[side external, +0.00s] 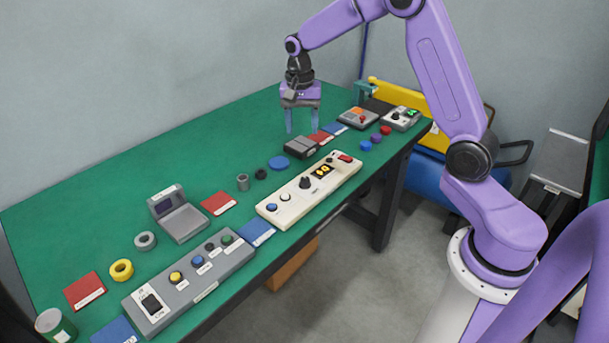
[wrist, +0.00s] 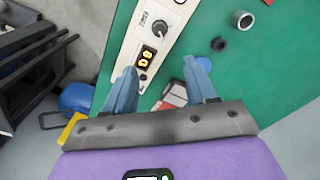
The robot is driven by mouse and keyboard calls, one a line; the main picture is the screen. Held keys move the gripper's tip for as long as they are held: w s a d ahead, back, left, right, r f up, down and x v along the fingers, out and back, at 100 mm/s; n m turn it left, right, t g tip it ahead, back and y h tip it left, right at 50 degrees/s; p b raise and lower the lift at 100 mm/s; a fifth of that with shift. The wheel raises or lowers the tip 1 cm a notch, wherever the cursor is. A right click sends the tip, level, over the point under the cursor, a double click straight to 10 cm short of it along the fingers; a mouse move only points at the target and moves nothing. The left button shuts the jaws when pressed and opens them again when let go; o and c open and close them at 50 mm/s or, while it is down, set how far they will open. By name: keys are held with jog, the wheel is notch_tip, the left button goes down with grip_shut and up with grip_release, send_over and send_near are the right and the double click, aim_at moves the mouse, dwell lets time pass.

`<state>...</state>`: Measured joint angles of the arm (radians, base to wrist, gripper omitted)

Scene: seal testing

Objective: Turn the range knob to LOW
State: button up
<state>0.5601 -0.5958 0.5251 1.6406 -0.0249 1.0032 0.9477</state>
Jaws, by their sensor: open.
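A long cream panel (side external: 273,208) lies near the front edge of the green bench; it also shows in the wrist view (wrist: 127,50). A dark round knob (side external: 305,182) stands on it beside a black display with yellow digits (side external: 323,171). In the wrist view the knob (wrist: 159,27) and the display (wrist: 147,56) lie beyond my fingertips. The lettering by the knob is too small to read, so its setting is unclear. My gripper (side external: 302,128) is open and empty, pointing down above the bench behind the panel's right end. Its two fingers also show in the wrist view (wrist: 160,74).
A dark grey box (side external: 300,148) and a blue disc (side external: 279,163) lie behind the panel. A grey button box (side external: 190,272) and an open-lidded case (side external: 178,215) stand to the left. Small testers (side external: 400,119) stand at the right end. The bench's back left is clear.

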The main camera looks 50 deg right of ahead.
aim_at(305, 178)
jog(key=f, duration=1.6)
jog(key=shift+s+d+f, duration=0.15)
jog(key=shift+s+f, duration=0.1)
jog(key=shift+f, duration=0.1)
grip_shut()
